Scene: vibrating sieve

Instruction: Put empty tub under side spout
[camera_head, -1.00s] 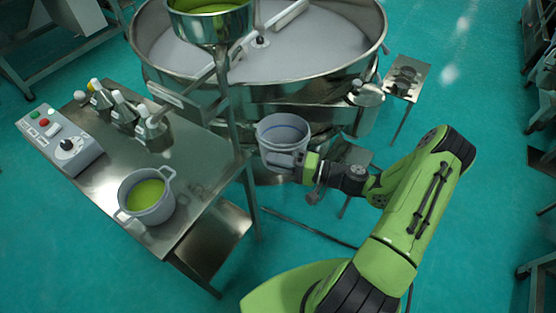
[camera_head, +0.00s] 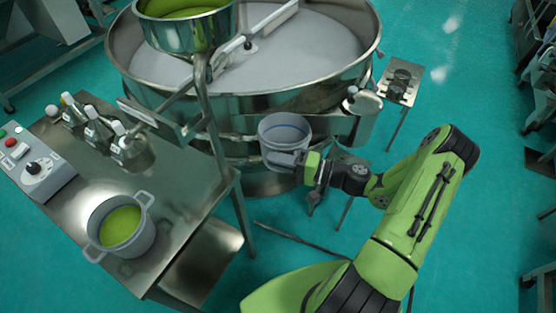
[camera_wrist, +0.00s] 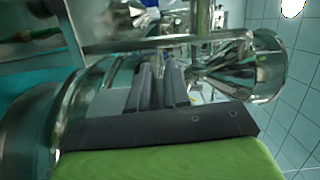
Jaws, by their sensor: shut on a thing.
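My gripper (camera_head: 300,165) is shut on the grey tub (camera_head: 283,131), holding it at its near right side. The tub is upright, with a blue line inside and no green material visible in it. It is held in the air in front of the round steel vibrating sieve (camera_head: 262,108). The side spout (camera_head: 362,103) sticks out at the sieve's right side, up and to the right of the tub and apart from it. In the wrist view the dark fingers (camera_wrist: 160,88) show; I cannot clearly make out the tub there.
A steel table (camera_head: 185,200) at left carries a handled pot (camera_head: 125,228) with green contents, a control box (camera_head: 35,170) and several small devices. A low stand (camera_head: 345,160) is partly hidden behind my arm. Another small stand (camera_head: 402,80) is at right.

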